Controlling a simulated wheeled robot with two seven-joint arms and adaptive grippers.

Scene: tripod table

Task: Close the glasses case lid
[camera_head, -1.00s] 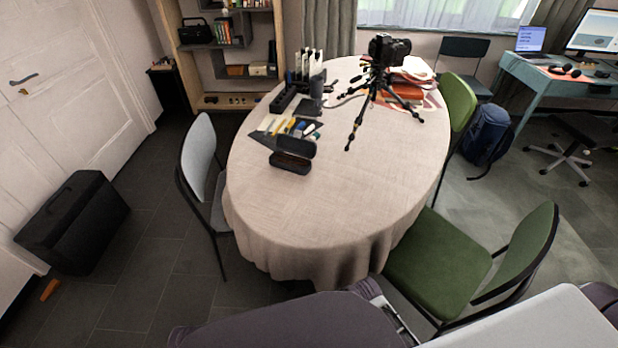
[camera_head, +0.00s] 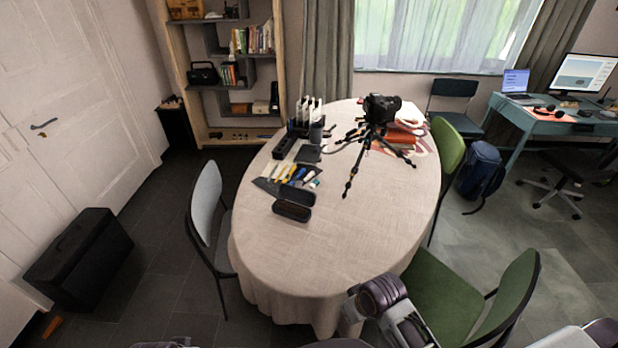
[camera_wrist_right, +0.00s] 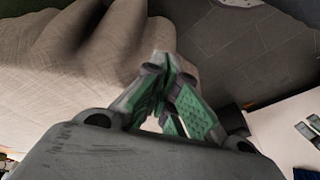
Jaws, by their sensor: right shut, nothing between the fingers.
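The glasses case (camera_head: 292,211) is a small dark case on the near left part of the oval table (camera_head: 340,240). Its lid (camera_head: 297,195) stands open at the back, away from me. My right arm reaches up at the table's near edge in the head view, well short of the case. My right gripper (camera_wrist_right: 167,78) shows in the right wrist view with its green-padded fingers together and empty, beside the hanging tablecloth. The case is not in the wrist view. My left gripper is not in view.
Pens and tools on a dark mat (camera_head: 268,186) lie just behind the case. A dark organizer (camera_head: 284,147) stands farther back. A camera on a tripod (camera_head: 374,135) stands to the right. A green chair (camera_head: 450,290) is near right. The table's near half is clear.

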